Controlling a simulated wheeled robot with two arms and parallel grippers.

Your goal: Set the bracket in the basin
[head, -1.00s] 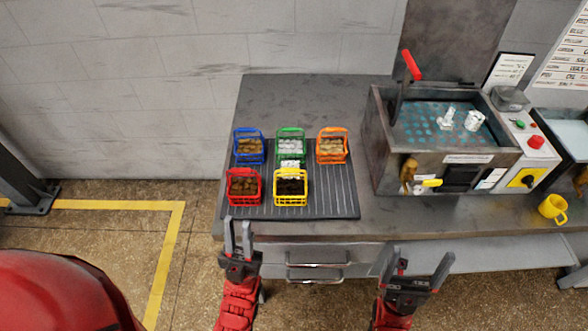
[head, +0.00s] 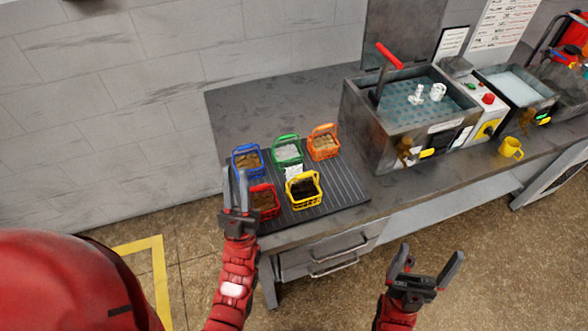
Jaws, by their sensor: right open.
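A grey metal basin (head: 358,118) with a blue-green dotted floor stands on the bench at the right. A small white upright part (head: 416,96), which may be the bracket, and a white cylinder-like part (head: 438,92) are inside it. A second basin (head: 490,76) with a pale blue inside is further right. My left gripper (head: 234,178) is open, with a gap between its fingers, in front of the blue and red baskets. It hides part of them. My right gripper (head: 429,262) is open and empty, low in front of the bench and away from the basin.
A blue (head: 247,150), a green (head: 287,143), an orange (head: 323,135), a red (head: 264,215) and a yellow basket (head: 304,203) stand on a ribbed mat (head: 345,187). A red-handled lever (head: 388,54) rises at the basin. A yellow mug (head: 511,148) sits near the bench edge.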

